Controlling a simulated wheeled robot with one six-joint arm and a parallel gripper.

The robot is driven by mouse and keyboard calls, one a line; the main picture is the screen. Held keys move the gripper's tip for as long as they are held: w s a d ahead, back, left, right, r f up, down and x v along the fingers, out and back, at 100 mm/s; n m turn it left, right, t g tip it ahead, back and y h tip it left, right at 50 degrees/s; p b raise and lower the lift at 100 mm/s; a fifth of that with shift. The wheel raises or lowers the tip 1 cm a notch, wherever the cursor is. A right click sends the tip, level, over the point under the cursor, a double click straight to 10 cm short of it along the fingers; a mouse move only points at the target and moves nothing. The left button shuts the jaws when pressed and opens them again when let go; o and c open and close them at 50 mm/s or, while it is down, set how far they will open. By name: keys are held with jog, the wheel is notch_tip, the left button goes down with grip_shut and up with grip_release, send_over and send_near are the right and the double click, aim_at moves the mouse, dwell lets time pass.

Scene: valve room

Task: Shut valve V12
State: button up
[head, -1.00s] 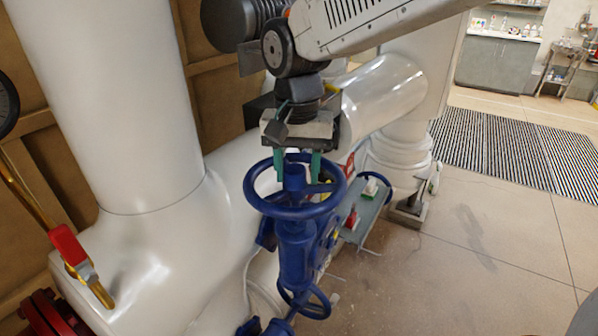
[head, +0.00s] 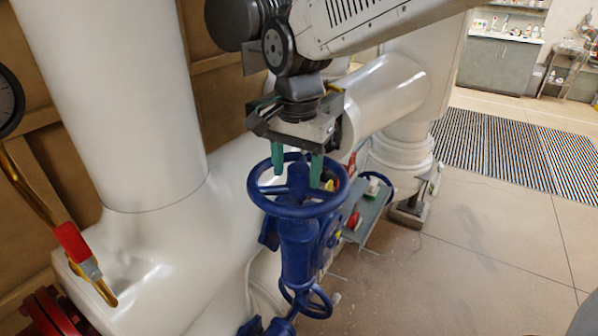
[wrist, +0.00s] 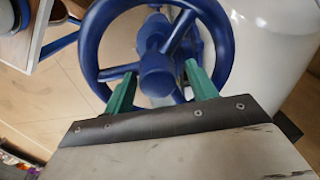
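A blue handwheel (head: 262,200) sits on top of a blue valve body (head: 298,258) on the white pipe. No V12 label is legible. My gripper (head: 297,165) points down over the wheel. Its two green fingers are apart, one on each side of the raised centre hub. In the wrist view the hub (wrist: 157,74) shows between the fingertips of my gripper (wrist: 160,88), and the spokes and rim of the wheel surround them. The fingers reach down to about the level of the spokes. Whether they touch a spoke cannot be told.
A smaller blue handwheel (head: 308,303) is below. A red-handled brass lever (head: 72,242) and a gauge (head: 8,100) are at left. A grey tray (head: 368,210) with small items is just right of the valve. Floor at right is clear, with a striped mat (head: 520,150).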

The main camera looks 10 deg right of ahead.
jog(key=shift+s+d+f, duration=0.15)
jog(key=shift+d+f, duration=0.15)
jog(key=shift+f, duration=0.35)
jog(key=shift+r, duration=0.2)
jog(key=shift+a+r, duration=0.1)
jog(key=shift+r, duration=3.05)
jog(key=n, duration=2.7)
